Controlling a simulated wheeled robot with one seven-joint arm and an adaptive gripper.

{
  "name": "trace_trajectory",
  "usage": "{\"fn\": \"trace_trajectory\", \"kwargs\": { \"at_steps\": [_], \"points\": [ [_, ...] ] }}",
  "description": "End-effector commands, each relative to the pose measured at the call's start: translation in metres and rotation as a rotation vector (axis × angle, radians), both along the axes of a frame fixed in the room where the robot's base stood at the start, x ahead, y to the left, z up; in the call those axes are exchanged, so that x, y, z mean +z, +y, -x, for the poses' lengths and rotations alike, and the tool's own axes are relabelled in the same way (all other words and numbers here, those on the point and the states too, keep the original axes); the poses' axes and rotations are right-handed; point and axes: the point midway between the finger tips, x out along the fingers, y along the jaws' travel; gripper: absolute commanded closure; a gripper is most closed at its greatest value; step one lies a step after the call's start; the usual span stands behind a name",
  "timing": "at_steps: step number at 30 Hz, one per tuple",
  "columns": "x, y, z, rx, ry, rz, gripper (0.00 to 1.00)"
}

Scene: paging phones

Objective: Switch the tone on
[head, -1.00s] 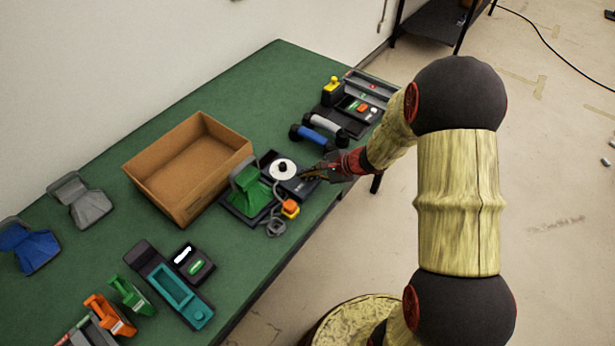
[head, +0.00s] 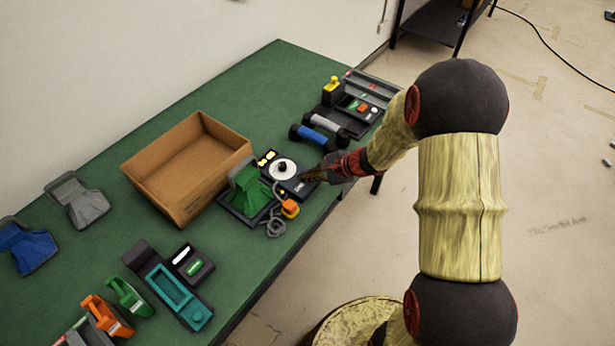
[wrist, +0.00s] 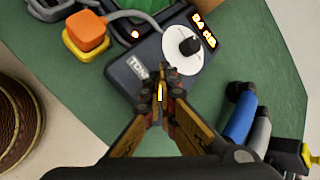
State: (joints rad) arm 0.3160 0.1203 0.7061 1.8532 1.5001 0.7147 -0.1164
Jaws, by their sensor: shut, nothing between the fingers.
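The tone unit is a black box (head: 300,187) with a white dial and a black knob (wrist: 190,46); its front reads "TONE", partly hidden in the wrist view. Yellow-orange marks (wrist: 204,30) glow beside the dial and also show in the head view (head: 266,157). My gripper (head: 314,175) is shut and empty at the box's front edge. In the wrist view its fingertips (wrist: 160,82) cover part of the label; whether they touch the box I cannot tell.
A green phone piece (head: 246,186) and an orange-and-yellow block (head: 289,209) with a grey cable stand left of the unit. A cardboard box (head: 180,206) is behind. Blue and grey handsets (head: 324,123) lie to the right.

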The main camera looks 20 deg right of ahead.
Motion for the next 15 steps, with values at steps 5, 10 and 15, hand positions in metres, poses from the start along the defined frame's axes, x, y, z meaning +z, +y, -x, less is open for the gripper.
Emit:
{"fn": "trace_trajectory", "kwargs": {
  "at_steps": [5, 10, 15],
  "points": [
    [0.0072, -0.0001, -0.0002, 0.000, -0.001, 0.000, 1.00],
    [0.0080, -0.0001, 0.0000, 0.000, 0.000, 0.000, 1.00],
    [0.0088, -0.0001, 0.0001, 0.000, 0.000, 0.000, 1.00]
  ]
}}
